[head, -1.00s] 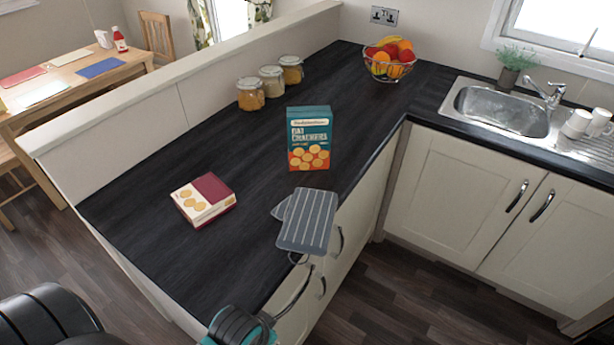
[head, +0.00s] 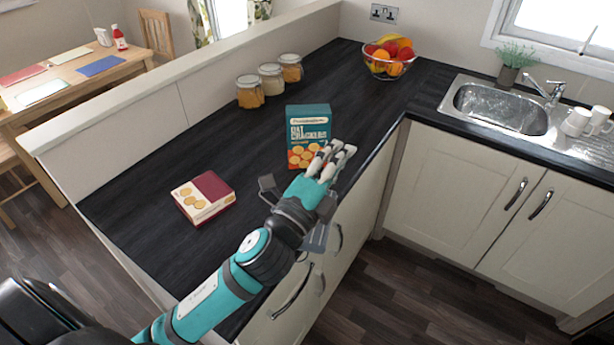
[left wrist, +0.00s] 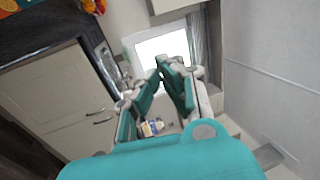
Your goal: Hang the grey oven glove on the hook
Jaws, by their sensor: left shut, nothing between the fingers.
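I cannot make out the hook in either view. My right gripper is not in view.
An orange and teal cracker box (head: 304,125) stands on the dark counter (head: 150,215). A red and cream box (head: 203,198) lies left of my arm. Jars (head: 250,93), a fruit bowl (head: 388,60) and a sink (head: 500,108) are farther back. The counter's middle is clear.

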